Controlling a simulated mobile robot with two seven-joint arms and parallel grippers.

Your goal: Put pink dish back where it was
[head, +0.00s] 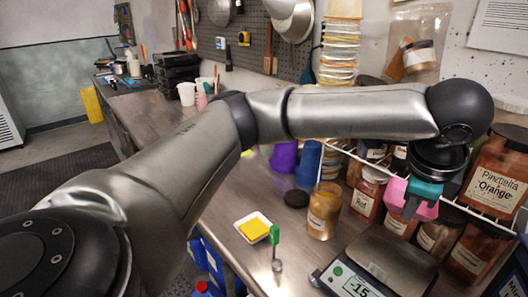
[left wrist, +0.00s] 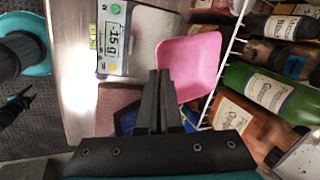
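The pink dish (head: 394,192) is a square, shallow, empty cup. It also shows in the left wrist view (left wrist: 192,62), with its open inside facing the camera. My left gripper (head: 413,206) reaches across from the left and points down at the dish. In the left wrist view its two dark fingers (left wrist: 159,85) are close together on the dish's near edge. The dish appears held in the air, in front of the wire rack and beyond the scale (head: 395,262). The scale's green display reads -15 and its plate looks empty.
A wire rack (head: 468,207) with labelled jars borders the right side. An open orange-brown jar (head: 324,211) stands on the metal counter. A white dish of yellow powder (head: 253,228) and a green-handled tool (head: 275,240) lie to the left.

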